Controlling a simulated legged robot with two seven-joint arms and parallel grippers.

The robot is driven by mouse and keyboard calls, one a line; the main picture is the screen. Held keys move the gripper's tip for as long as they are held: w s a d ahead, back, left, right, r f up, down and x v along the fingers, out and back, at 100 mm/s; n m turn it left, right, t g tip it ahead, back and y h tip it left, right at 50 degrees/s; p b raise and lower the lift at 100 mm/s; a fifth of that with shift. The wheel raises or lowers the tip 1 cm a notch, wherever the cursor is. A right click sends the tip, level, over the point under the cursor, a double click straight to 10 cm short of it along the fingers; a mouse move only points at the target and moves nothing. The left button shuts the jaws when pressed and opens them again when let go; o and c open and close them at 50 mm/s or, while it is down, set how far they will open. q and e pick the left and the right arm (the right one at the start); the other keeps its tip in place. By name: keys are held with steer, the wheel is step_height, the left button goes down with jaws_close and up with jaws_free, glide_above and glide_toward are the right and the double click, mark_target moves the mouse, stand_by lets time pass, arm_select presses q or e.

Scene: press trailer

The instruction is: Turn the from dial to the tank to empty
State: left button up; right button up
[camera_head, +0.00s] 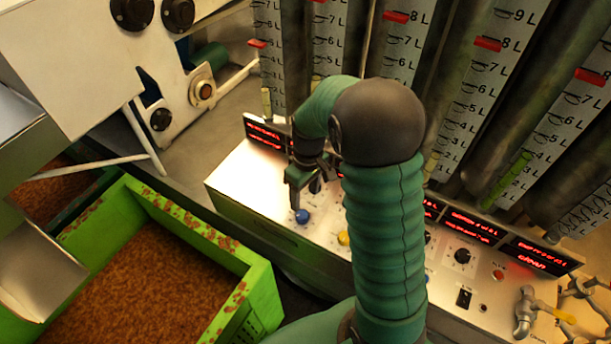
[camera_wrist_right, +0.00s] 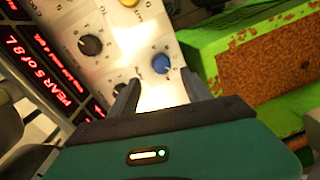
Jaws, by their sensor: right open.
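A blue knob (camera_head: 302,216) sits on the pale control panel (camera_head: 245,178) in the head view. In the right wrist view the blue knob (camera_wrist_right: 161,63) shows just beyond my fingertips, roughly between them. A black dial (camera_wrist_right: 90,45) is on the panel to its left; printed labels there are too small to read, so I cannot tell which one is the from dial. My right gripper (camera_head: 305,186) is open and empty above the panel, with its two fingers (camera_wrist_right: 160,85) spread in the wrist view. My right arm hides the panel's middle. My left gripper is out of view.
Red-lettered displays line the panel's back; one (camera_wrist_right: 60,85) reads "PEAR 5 of 8 L". Tall tanks with litre scales (camera_head: 486,75) stand behind. A yellow knob (camera_head: 343,238) is near the blue one. A green crate (camera_head: 262,292) of brown mash stands left; taps (camera_head: 526,310) are right.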

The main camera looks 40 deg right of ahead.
step_height(320, 180, up, 9)
steer(key=shift+d, duration=0.3)
steer(key=shift+f, duration=0.1)
